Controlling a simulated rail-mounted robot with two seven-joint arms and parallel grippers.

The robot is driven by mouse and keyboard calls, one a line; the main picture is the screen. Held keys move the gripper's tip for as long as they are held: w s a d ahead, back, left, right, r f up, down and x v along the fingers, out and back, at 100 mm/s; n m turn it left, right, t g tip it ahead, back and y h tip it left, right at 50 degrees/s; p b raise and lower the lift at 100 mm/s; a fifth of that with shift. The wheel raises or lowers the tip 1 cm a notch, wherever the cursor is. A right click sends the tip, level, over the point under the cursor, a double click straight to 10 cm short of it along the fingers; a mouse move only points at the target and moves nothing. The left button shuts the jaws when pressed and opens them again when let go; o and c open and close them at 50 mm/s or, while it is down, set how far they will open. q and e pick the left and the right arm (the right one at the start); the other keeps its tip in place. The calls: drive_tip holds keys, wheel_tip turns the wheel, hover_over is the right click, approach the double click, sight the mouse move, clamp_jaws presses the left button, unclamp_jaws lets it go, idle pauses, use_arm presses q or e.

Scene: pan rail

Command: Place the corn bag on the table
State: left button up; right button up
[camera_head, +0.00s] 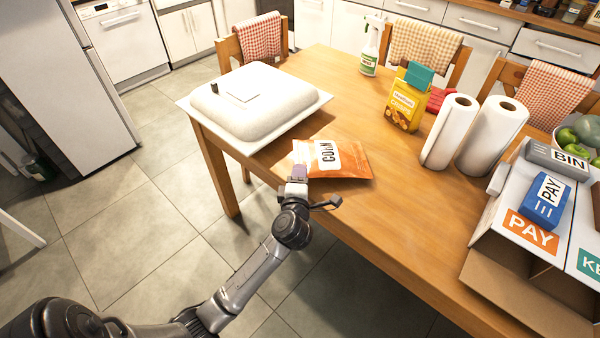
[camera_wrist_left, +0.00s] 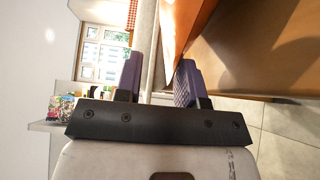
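The orange corn bag (camera_head: 345,160), with a white label reading CORN, lies flat on the wooden table (camera_head: 390,215) near its front-left edge. My left gripper (camera_head: 299,173) is at the left end of the bag, at the table edge. In the left wrist view its two purple fingers (camera_wrist_left: 158,82) stand apart, with a visible gap between them. I cannot tell whether a finger touches the bag. My right gripper is not in view.
A yellow box (camera_head: 406,98), a spray bottle (camera_head: 370,50) and paper towel rolls (camera_head: 450,132) stand farther back. An open cardboard box (camera_head: 510,265) is at the right. Table right of the bag is clear.

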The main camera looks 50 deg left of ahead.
use_arm(q)
drive_tip(key=p+v, duration=0.2)
drive_tip(key=v, duration=0.9)
drive_tip(key=s+d+r+m+t+h, duration=0.2)
drive_tip(key=d+r+m+t+h, duration=0.4)
drive_tip(key=d+m+t+h, duration=0.6)
drive_tip(key=s+d+f+m+g+h, duration=0.55)
drive_tip(key=m+g+h, duration=0.35)
drive_tip(key=m, duration=0.5)
drive_tip(key=s+a+f+m+g+y, duration=0.1)
drive_tip(key=s+a+f+g+y, duration=0.2)
drive_tip(key=s+f+g, duration=0.3)
drive_tip(key=s+a+f+m+g+y, duration=0.1)
drive_tip(key=s+a+f+g+y, duration=0.3)
drive_tip(key=s+f+g+y, duration=0.2)
drive_tip(key=s+f+g, duration=0.1)
drive_tip(key=s+f, duration=0.1)
drive_tip(key=s, duration=0.1)
drive_tip(key=shift+s+a, duration=0.25)
drive_tip(key=shift+s, duration=0.05)
